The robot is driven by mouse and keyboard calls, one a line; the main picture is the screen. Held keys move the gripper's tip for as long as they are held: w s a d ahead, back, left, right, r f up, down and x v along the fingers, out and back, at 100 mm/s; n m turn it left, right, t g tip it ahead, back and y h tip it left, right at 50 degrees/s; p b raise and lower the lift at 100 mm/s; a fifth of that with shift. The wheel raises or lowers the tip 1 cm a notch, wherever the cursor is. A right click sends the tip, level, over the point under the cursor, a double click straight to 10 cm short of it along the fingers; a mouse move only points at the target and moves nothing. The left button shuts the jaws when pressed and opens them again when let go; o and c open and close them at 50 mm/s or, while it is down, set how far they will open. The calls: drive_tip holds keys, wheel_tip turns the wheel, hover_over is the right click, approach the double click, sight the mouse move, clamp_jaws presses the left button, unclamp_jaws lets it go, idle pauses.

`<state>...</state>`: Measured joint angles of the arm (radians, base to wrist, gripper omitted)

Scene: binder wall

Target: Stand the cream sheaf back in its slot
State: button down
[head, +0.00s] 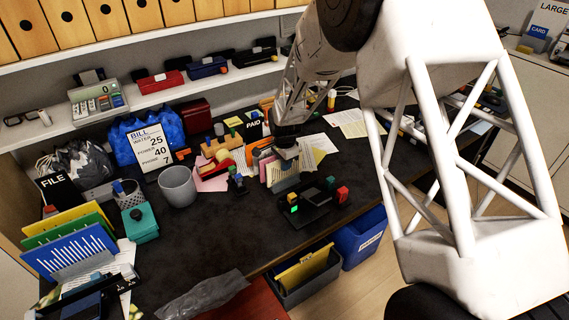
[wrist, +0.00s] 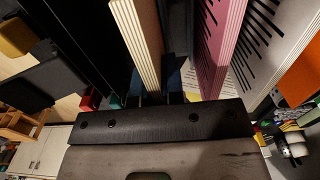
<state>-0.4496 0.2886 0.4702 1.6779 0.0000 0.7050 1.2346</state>
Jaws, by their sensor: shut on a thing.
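My gripper (head: 286,148) is above the right half of the dark desk, below the end of my arm. It is shut on the cream sheaf (wrist: 140,45), a thick block of pale layered sheets. The sheaf shows on edge in the wrist view, and its pale face (head: 283,174) hangs below the gripper in the head view. A pink sheaf (wrist: 224,45) stands to its right in the wrist view, with a visible gap between them. My fingertips are hard to make out. The slot cannot be clearly picked out, nor whether the sheaf's lower edge touches anything.
A black device with a green light (head: 294,209) sits just in front of the sheaf. Loose papers (head: 318,144) lie behind it. A grey cup (head: 178,186) and a red-and-tan stamp or roller (head: 222,160) stand left. Bins (head: 359,237) are below the desk edge.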

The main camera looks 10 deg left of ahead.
drive_tip(key=shift+f, duration=0.85)
idle(0.4)
drive_tip(key=c, duration=1.1)
unclamp_jaws()
drive_tip(key=shift+c, duration=0.2)
drive_tip(key=shift+r, duration=0.1)
drive_tip(key=shift+r, duration=3.8)
